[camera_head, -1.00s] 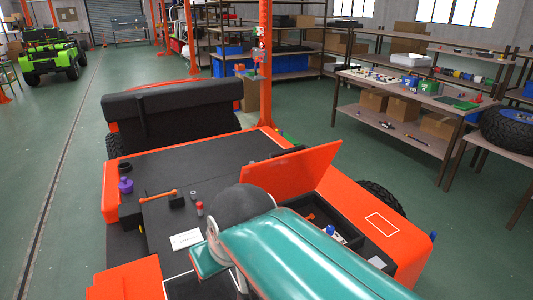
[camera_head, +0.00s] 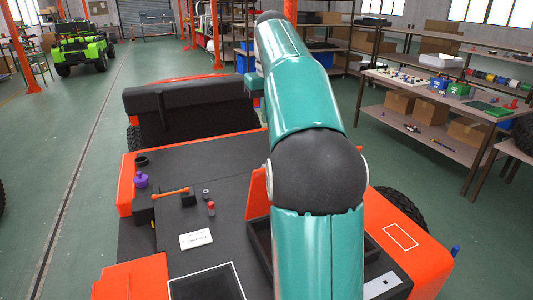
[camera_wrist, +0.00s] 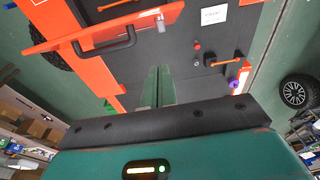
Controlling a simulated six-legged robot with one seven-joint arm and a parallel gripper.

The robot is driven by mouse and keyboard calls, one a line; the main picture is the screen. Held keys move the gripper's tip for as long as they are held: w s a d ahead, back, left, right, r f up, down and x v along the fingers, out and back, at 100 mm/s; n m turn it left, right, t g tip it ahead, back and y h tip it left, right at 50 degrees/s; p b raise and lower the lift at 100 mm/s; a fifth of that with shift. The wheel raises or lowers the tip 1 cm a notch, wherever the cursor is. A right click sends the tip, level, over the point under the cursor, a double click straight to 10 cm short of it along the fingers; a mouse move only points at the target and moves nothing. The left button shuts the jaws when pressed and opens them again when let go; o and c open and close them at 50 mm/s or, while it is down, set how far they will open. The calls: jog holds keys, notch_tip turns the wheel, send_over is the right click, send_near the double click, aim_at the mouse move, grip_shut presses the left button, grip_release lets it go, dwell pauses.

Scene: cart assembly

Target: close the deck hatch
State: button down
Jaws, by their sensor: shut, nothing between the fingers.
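The orange deck hatch (camera_head: 257,194) stands raised beside its black open compartment (camera_head: 259,243); my teal arm hides most of it in the head view. In the wrist view the hatch (camera_wrist: 135,24) shows nearly edge-on at the upper left, with a black handle (camera_wrist: 106,46) on its face. My gripper (camera_wrist: 158,72) shows in the wrist view as two teal fingers together, with nothing between them. It is over the dark deck, to the right of and below the handle in that picture, apart from it. The head view does not show my fingers clearly.
On the dark deck (camera_head: 225,162) are an orange-handled lever (camera_head: 171,193), a purple knob (camera_head: 141,181), a red button (camera_head: 211,209) and a white label (camera_head: 196,239). A black seat back (camera_head: 190,108) rises behind. A workbench (camera_head: 430,95) stands at the right.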

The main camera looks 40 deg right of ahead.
jog(key=f, duration=0.7)
jog(key=s+f, duration=0.1)
jog(key=f, duration=0.3)
jog(key=shift+s, duration=0.1)
jog(key=shift+s+a+f, duration=0.1)
jog(key=shift+s+f, duration=0.15)
jog(key=shift+s, duration=0.1)
jog(key=shift+s+a, duration=0.1)
jog(key=shift+s, duration=0.1)
jog(key=shift+w, duration=0.1)
